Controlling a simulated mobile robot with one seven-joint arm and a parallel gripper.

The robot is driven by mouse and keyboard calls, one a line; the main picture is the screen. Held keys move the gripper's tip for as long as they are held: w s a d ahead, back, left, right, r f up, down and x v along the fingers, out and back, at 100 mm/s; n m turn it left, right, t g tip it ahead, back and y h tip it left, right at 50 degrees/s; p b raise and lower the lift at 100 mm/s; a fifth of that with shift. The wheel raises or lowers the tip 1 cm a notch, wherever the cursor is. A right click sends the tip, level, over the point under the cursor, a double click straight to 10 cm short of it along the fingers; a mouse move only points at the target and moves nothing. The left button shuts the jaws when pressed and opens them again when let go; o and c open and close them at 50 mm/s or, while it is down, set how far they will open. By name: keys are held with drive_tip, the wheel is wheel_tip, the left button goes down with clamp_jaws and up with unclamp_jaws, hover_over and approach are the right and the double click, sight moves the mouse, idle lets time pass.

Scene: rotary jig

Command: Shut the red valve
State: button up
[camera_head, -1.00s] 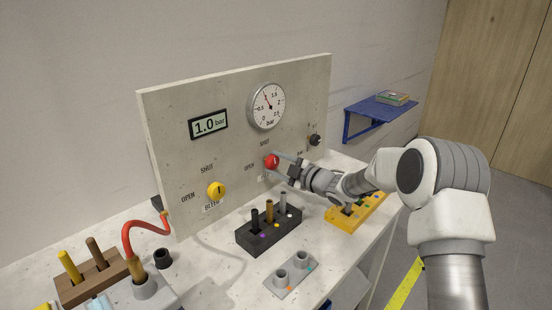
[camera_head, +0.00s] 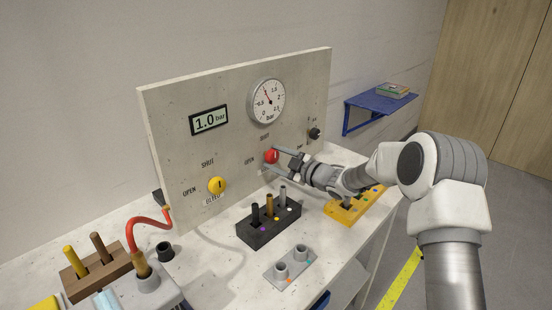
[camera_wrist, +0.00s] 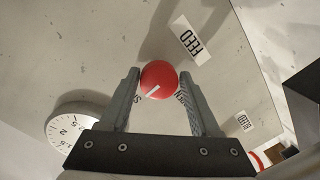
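The red valve (camera_head: 271,156) is a round red knob on the grey upright panel, below the round gauge. It also shows in the wrist view (camera_wrist: 159,80), with a white line on it that points down-left there, toward a mostly covered label starting with S. My gripper (camera_head: 269,156) is at the panel with one finger on each side of the knob. In the wrist view, the fingertips of my gripper (camera_wrist: 160,76) lie right against the knob's two sides, with hardly any gap. The finger partly covers the lettering around the knob.
A yellow knob (camera_head: 217,186) is at the panel's lower left and a black knob (camera_head: 314,134) at its right. The display (camera_head: 209,121) reads 1.0 bar. A black block with pegs (camera_head: 268,230), a grey two-socket plate (camera_head: 289,268) and a yellow block (camera_head: 346,212) stand on the bench.

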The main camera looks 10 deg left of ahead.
drive_tip(key=shift+o, duration=1.4)
drive_tip(key=shift+r, duration=0.15)
drive_tip(key=shift+r, duration=0.35)
drive_tip(key=r, duration=0.2)
drive_tip(key=d+r+p, duration=0.1)
drive_tip(key=r, duration=0.1)
drive_tip(key=shift+d+r, duration=0.15)
drive_tip(key=shift+d, duration=0.05)
drive_tip(key=s+d+r+p, duration=0.1)
drive_tip(key=d+r, duration=0.4)
drive_tip(key=d, duration=0.5)
drive_tip(key=shift+r, duration=0.4)
drive_tip(key=shift+d, duration=0.1)
